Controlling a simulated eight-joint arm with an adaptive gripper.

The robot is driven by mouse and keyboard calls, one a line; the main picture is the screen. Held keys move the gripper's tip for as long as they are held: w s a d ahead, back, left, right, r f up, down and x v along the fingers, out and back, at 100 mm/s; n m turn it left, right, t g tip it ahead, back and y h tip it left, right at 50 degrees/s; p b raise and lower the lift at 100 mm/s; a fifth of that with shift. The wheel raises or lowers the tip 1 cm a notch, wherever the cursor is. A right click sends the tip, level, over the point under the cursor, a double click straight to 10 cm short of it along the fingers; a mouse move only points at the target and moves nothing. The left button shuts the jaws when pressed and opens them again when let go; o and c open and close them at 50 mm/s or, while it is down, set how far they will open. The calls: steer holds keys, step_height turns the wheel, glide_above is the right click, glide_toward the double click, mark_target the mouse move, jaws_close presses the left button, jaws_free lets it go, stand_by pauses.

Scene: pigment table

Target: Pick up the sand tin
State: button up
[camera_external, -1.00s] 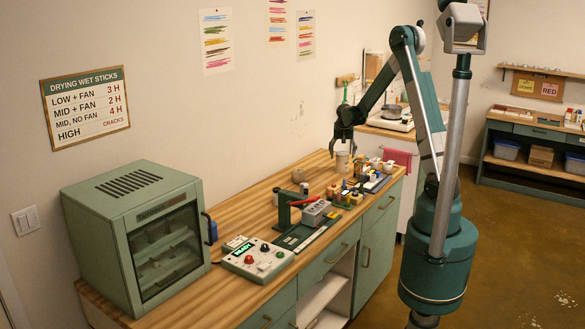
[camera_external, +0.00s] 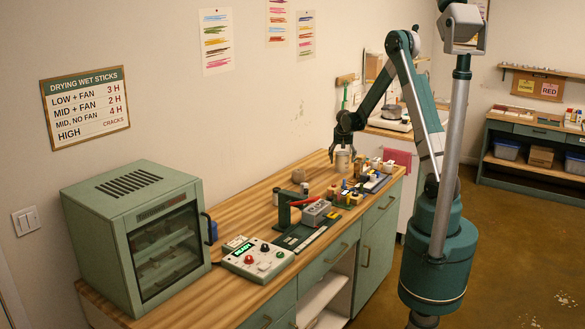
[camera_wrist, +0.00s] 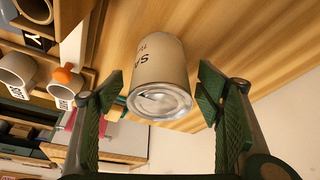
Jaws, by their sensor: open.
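The sand tin (camera_wrist: 160,72) is a beige can with a shiny metal end and dark lettering, partly legible as "SA". In the wrist view it lies between the two open fingers of my gripper (camera_wrist: 158,120), with a gap on each side. In the external view the tin (camera_external: 342,161) stands on the wooden worktop below my gripper (camera_external: 342,151). The fingers are around its upper part in that view. Whether they touch it is too small to tell there.
Small jars and blocks (camera_external: 360,184) crowd the worktop (camera_external: 262,208) just right of the tin. A grey control box (camera_external: 257,259) with knobs and a green drying cabinet (camera_external: 140,235) stand nearer. The worktop left of the tin is mostly bare.

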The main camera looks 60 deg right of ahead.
steer(key=shift+x, duration=1.15)
steer(key=shift+c, duration=0.2)
steer(key=c, duration=1.2)
steer(key=shift+r, duration=0.15)
steer(key=shift+r, duration=4.85)
